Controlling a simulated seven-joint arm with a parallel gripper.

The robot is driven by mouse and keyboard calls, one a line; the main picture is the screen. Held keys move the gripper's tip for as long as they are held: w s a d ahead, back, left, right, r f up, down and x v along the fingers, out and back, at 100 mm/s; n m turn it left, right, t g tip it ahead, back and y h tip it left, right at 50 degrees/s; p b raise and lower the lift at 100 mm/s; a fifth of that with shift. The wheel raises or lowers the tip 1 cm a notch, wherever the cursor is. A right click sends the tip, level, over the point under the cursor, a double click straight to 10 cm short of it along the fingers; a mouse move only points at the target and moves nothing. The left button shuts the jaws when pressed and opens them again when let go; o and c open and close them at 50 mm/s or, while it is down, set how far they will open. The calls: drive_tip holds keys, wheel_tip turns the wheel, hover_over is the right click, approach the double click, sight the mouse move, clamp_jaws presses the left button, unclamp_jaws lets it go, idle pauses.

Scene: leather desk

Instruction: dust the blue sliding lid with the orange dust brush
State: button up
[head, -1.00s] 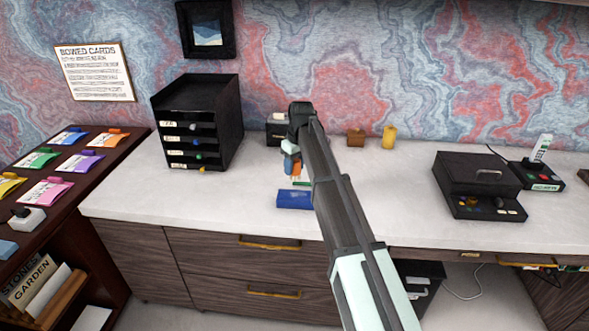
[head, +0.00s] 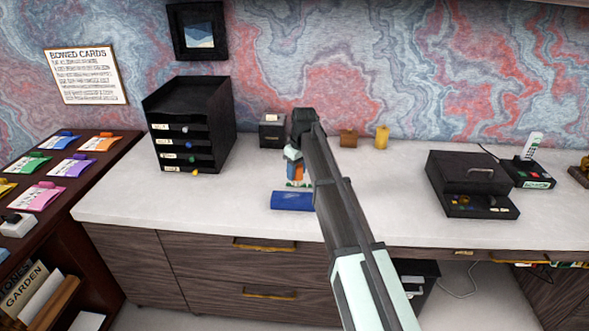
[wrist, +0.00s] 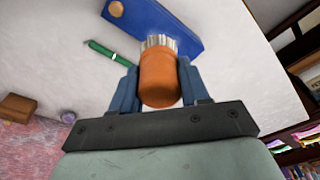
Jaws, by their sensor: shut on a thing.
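The orange dust brush (wrist: 158,78) has an orange handle and pale bristles. In the wrist view my gripper (wrist: 160,85) is shut on it, with a blue finger on each side. The bristles point at the blue sliding lid (wrist: 165,22) and overlap its edge in the picture; I cannot tell whether they touch it. The lid lies flat on the desk and has a round tan knob or spot. In the head view the lid (head: 292,201) is near the front edge, partly hidden by my arm. My gripper (head: 294,172) is just behind it, and the brush (head: 298,173) shows only in part.
A green pen-like item (wrist: 106,51) lies beside the lid. A black drawer stack (head: 190,125) stands at the left and a black cash box (head: 470,180) at the right. A small black box (head: 272,131), a brown block (head: 348,138) and a yellow cup (head: 382,137) stand at the back.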

sight(296, 183)
drive_tip(key=shift+f, duration=2.75)
drive_tip(key=shift+w+f, duration=0.55)
drive_tip(key=shift+c, duration=0.5)
drive_tip(key=shift+w+a+f, duration=0.15)
drive_tip(key=shift+w, duration=0.05)
drive_tip(key=shift+s+a, duration=0.5)
drive_tip(key=shift+s, duration=0.3)
drive_tip(key=shift+w+a, duration=0.4)
drive_tip(key=shift+w, duration=0.25)
drive_tip(key=shift+w+a, duration=0.1)
drive_tip(key=shift+a, duration=0.45)
drive_tip(key=shift+s+d, duration=0.15)
drive_tip(key=shift+s, duration=0.5)
drive_tip(key=shift+r, duration=0.25)
wheel_tip(296, 183, up, 8)
drive_tip(key=shift+f, duration=0.15)
drive_tip(key=shift+d, duration=0.1)
